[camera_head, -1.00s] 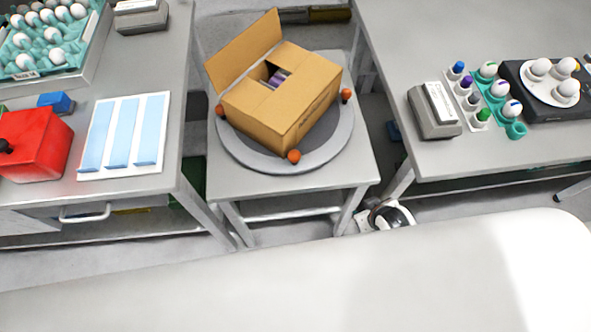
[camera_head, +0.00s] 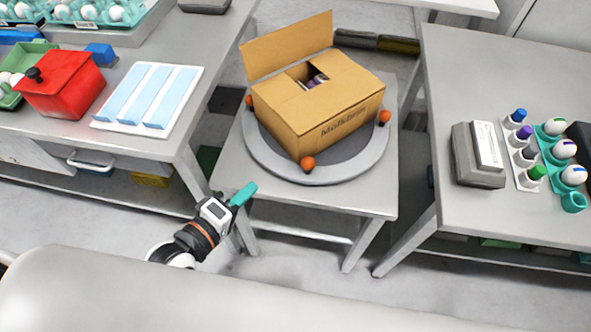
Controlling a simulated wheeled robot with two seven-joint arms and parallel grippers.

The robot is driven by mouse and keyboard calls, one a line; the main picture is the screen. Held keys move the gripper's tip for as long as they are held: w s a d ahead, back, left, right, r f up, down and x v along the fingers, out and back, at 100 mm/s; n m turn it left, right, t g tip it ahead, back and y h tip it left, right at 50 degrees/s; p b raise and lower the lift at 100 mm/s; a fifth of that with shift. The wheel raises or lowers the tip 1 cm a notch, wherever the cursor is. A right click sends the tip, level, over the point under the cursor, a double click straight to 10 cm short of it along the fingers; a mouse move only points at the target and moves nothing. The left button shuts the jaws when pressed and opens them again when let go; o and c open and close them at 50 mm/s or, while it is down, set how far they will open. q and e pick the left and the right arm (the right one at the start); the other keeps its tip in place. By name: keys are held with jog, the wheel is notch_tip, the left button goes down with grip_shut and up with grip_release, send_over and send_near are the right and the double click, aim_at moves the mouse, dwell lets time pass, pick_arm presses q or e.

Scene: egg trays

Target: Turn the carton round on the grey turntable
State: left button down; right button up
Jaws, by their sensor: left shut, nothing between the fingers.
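The brown cardboard carton (camera_head: 318,105) sits on the grey turntable (camera_head: 342,172) on a small metal table. One flap stands up at its back left, and some purple and white items show inside its opening. Printed lettering is on its front right side. Orange knobs (camera_head: 308,164) stand on the turntable's rim. My left gripper (camera_head: 246,192) has teal fingers that are shut and empty. It is at the front left of the small table, apart from the turntable and carton. My right gripper is not in view.
The left table holds a red box (camera_head: 62,86), a white panel with blue strips (camera_head: 148,97) and egg trays (camera_head: 105,20). The right table holds a grey device (camera_head: 478,153), markers and eggs in a teal holder (camera_head: 553,127). Floor gaps separate the tables.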

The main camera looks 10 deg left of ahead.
pick_arm(q)
jog(key=x, duration=0.8)
jog(key=shift+w, duration=0.25)
jog(key=d, duration=0.1)
jog(key=w+d, duration=0.1)
jog(key=d+f, duration=0.1)
jog(key=shift+w, duration=0.3)
jog(key=shift+w+d+f, duration=0.1)
jog(key=shift+d+f, duration=0.1)
jog(key=shift+d, duration=0.25)
